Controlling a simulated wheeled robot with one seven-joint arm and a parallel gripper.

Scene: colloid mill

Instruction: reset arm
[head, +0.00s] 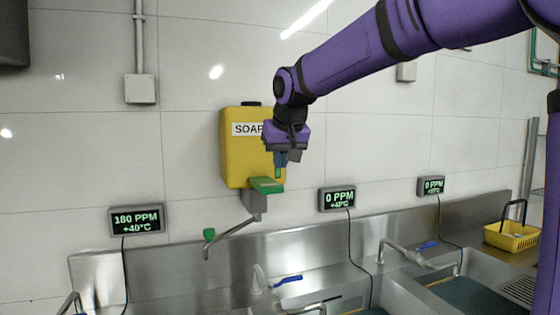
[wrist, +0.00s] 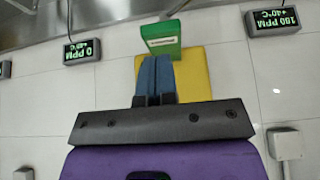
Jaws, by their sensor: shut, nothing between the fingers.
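My purple arm reaches in from the upper right in the head view, with my gripper (head: 280,170) pointing down in front of the yellow soap dispenser (head: 236,160). In the wrist view my gripper (wrist: 160,62) shows its two blue fingers together, with nothing between them. The dispenser's green push lever (head: 267,185) lies just below the fingertips. In the wrist view the green lever (wrist: 161,38) is just beyond the fingertips; I cannot tell if they touch. The yellow body (wrist: 195,75) is partly hidden behind the fingers.
A metal spout (head: 230,238) hangs below the dispenser. Displays read 180 PPM (head: 136,220), 0 PPM (head: 338,198) and 0 PPM (head: 432,186). Steel sinks with taps (head: 400,253) run along the bottom. A yellow basket (head: 512,236) stands at right. The wall left of the dispenser is mostly clear.

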